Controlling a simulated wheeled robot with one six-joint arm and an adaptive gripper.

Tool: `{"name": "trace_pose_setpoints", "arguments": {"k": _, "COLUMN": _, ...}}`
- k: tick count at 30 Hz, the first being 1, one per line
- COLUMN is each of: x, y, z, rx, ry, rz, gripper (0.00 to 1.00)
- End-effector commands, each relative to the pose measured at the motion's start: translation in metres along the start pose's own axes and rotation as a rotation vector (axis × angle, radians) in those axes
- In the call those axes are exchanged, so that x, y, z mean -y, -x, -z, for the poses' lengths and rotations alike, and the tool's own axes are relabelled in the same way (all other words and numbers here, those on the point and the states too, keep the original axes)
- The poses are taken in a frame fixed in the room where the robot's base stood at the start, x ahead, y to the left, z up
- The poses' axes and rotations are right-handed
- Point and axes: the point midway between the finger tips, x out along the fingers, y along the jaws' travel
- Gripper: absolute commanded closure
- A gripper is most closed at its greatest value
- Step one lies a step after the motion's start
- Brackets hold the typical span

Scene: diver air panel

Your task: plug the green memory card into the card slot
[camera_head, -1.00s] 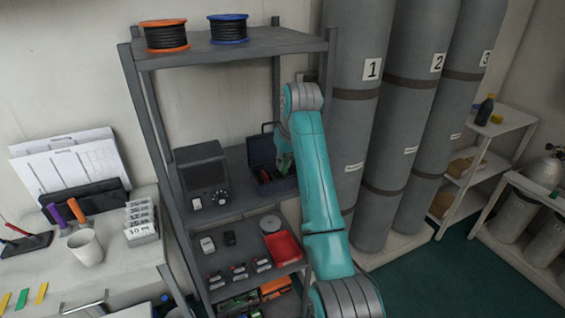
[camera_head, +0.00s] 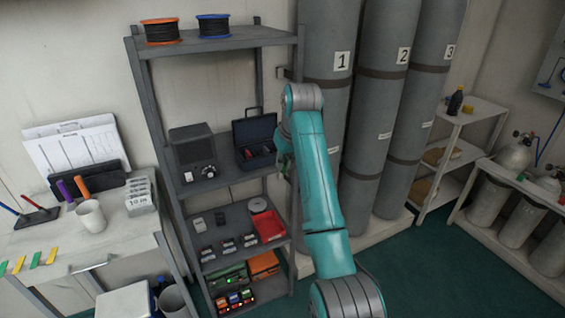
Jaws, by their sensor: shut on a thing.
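My teal arm reaches up from the bottom edge, and its bent wrist is in front of the right side of the shelf rack. Only a small dark part of my gripper (camera_head: 287,167) shows at the left edge of the arm, beside the middle shelf. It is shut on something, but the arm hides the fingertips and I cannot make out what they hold. I cannot pick out the green memory card for certain. The card slot cannot be identified either.
The rack (camera_head: 150,110) carries a dark device with a knob (camera_head: 193,148), an open blue toolbox (camera_head: 255,135) and a red tray (camera_head: 268,226). Tall grey cylinders (camera_head: 340,110) stand close right of my arm. A bench (camera_head: 110,235) with coloured strips and a white mug (camera_head: 91,214) is at left.

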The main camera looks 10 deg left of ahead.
Motion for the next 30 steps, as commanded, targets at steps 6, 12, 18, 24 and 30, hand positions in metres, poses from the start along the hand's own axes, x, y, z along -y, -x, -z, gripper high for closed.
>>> {"name": "trace_pose_setpoints", "arguments": {"k": 6, "x": 0.000, "y": 0.005, "z": 0.002, "rx": 0.000, "ry": 0.000, "rz": 0.000, "gripper": 1.00}}
{"name": "trace_pose_setpoints", "arguments": {"k": 12, "x": 0.000, "y": 0.010, "z": 0.004, "rx": 0.000, "ry": 0.000, "rz": 0.000, "gripper": 1.00}}
{"name": "trace_pose_setpoints", "arguments": {"k": 18, "x": 0.000, "y": 0.015, "z": 0.006, "rx": 0.001, "ry": 0.000, "rz": 0.000, "gripper": 1.00}}
{"name": "trace_pose_setpoints", "arguments": {"k": 24, "x": 0.000, "y": 0.020, "z": 0.008, "rx": 0.000, "ry": 0.000, "rz": 0.000, "gripper": 1.00}}
{"name": "trace_pose_setpoints", "arguments": {"k": 30, "x": 0.000, "y": 0.024, "z": 0.010, "rx": 0.000, "ry": 0.000, "rz": 0.000, "gripper": 1.00}}
